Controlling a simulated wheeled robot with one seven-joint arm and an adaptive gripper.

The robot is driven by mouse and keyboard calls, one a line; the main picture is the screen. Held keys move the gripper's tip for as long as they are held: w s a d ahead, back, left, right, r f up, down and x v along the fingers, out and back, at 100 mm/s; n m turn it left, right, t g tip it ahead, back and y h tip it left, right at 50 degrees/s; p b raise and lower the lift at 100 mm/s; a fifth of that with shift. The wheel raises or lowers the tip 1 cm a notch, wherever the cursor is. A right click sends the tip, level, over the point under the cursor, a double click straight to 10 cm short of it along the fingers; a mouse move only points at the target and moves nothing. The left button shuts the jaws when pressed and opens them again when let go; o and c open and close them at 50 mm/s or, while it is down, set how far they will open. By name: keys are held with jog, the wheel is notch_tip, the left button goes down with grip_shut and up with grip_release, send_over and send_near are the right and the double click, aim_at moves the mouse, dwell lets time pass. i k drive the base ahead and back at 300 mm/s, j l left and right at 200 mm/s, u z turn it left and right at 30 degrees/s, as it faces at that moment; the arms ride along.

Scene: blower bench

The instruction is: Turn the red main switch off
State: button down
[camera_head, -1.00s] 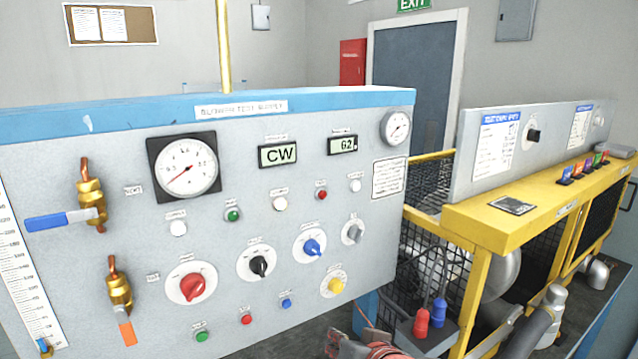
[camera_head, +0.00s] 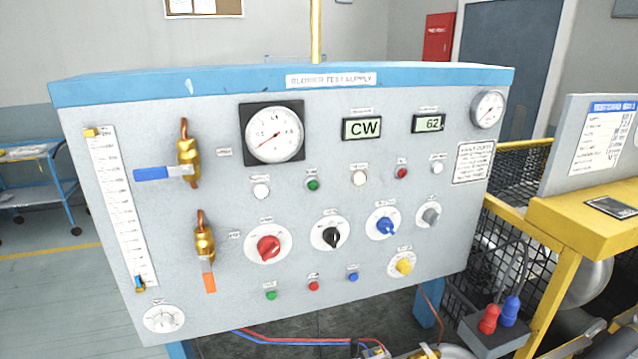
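The red rotary knob (camera_head: 268,247) sits on a white round dial in the lower left-middle of the grey blower test supply panel (camera_head: 330,275). It is the only red rotary switch on the panel. Its handle looks tilted, but its position marks and the label above it are too small to read. Nothing touches it or covers it. My gripper is not in view.
Black (camera_head: 331,236), blue (camera_head: 385,227), grey (camera_head: 431,215) and yellow (camera_head: 403,266) knobs sit to its right. A brass valve with an orange handle (camera_head: 205,245) is close on its left. Small buttons lie below. A yellow frame (camera_head: 575,235) stands at right.

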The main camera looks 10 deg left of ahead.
aim_at(268, 246)
jog(key=u, duration=1.35)
